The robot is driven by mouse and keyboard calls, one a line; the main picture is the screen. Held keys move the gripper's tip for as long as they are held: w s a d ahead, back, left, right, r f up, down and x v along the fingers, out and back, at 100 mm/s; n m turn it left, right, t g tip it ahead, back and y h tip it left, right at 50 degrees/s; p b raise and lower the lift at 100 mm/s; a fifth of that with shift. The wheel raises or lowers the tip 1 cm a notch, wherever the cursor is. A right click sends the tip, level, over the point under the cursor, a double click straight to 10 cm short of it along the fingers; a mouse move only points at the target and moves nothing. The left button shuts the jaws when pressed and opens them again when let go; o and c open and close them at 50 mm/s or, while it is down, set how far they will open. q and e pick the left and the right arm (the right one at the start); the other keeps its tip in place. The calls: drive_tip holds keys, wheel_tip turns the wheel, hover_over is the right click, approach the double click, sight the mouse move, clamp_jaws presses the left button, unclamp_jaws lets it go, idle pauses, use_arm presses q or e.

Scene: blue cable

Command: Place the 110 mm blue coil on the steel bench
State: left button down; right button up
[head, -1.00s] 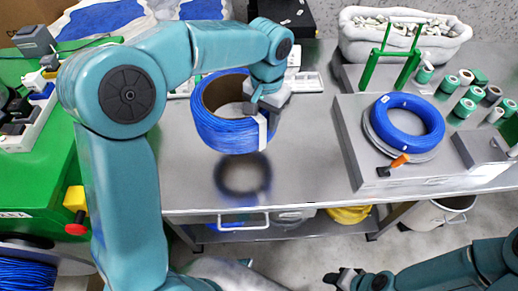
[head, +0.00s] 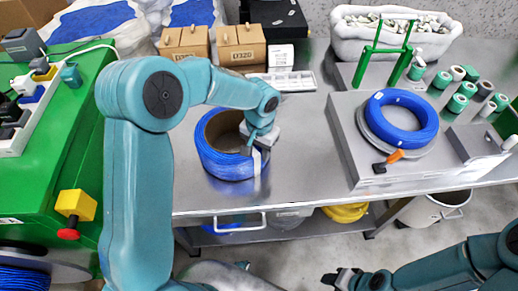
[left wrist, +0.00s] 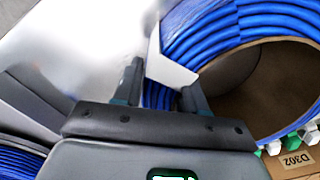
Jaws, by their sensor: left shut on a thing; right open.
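The blue coil (head: 222,163), wound on a brown core, stands with its axis upright on the steel bench (head: 300,150), or so close above it that no gap shows. My left gripper (head: 258,142) is shut on the coil's right side wall, by a white tag. In the left wrist view the coil (left wrist: 262,22) fills the upper right, and the gripper (left wrist: 165,88) has one finger on each side of the coil's wall. My right gripper (head: 345,279) is open and empty, low in front of the bench.
A second blue coil (head: 408,120) lies on a raised steel fixture (head: 360,165) with an orange-handled clamp (head: 393,158). Cardboard boxes (head: 240,44) and a white tray (head: 284,82) sit behind. Bench right of the held coil is clear.

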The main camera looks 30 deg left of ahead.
use_arm(q)
drive_tip(key=shift+r, duration=0.15)
drive_tip(key=c, duration=0.6)
unclamp_jaws()
drive_tip(key=shift+f, duration=0.2)
drive_tip(key=shift+s+r, duration=0.1)
drive_tip(key=shift+r, duration=0.1)
wheel_tip(320, 180, up, 12)
drive_tip(key=shift+d+f+p, duration=0.1)
drive_tip(key=shift+p, duration=0.35)
